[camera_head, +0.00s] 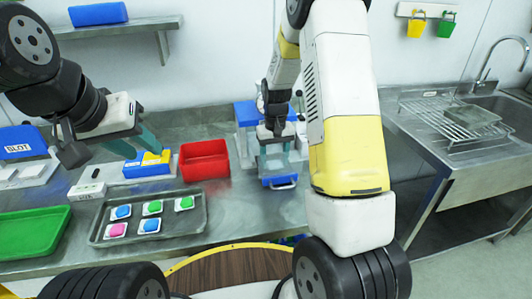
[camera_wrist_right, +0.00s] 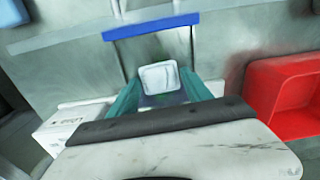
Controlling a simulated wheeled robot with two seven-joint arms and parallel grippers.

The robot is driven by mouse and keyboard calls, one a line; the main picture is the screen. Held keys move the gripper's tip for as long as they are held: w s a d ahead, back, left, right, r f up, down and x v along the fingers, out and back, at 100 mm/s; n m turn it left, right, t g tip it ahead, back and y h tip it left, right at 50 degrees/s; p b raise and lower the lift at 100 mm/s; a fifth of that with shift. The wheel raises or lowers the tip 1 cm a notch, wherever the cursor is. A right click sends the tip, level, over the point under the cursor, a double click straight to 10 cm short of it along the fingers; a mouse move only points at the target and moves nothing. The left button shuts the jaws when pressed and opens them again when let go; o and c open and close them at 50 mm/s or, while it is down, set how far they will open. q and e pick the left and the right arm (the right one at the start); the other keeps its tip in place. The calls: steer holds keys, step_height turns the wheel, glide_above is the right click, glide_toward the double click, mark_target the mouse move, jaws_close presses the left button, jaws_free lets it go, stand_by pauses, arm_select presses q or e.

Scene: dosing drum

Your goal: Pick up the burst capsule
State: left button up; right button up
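My right gripper (camera_head: 273,160) points down over a dosing unit with a pulled-out blue-fronted drawer (camera_head: 280,181). In the right wrist view its teal fingers (camera_wrist_right: 162,82) stand apart, one on each side of a small pale, rounded-square capsule (camera_wrist_right: 159,77). I cannot tell whether they press on it or whether it is the burst one. My left gripper (camera_head: 108,145) is open and empty above the back left of the bench. A grey tray (camera_head: 180,228) holds several capsules: blue ones, green ones and a pink one (camera_head: 117,230).
A red bin (camera_head: 205,160) stands just left of my right gripper and shows at the right of the wrist view (camera_wrist_right: 290,95). A green tray (camera_head: 32,232), a blue-and-yellow block (camera_head: 148,165) and a blue device marked SLOT (camera_head: 20,143) are further left. A sink is at the right.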

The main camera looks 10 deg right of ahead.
steer(key=c, duration=1)
steer(key=shift+r, duration=0.1)
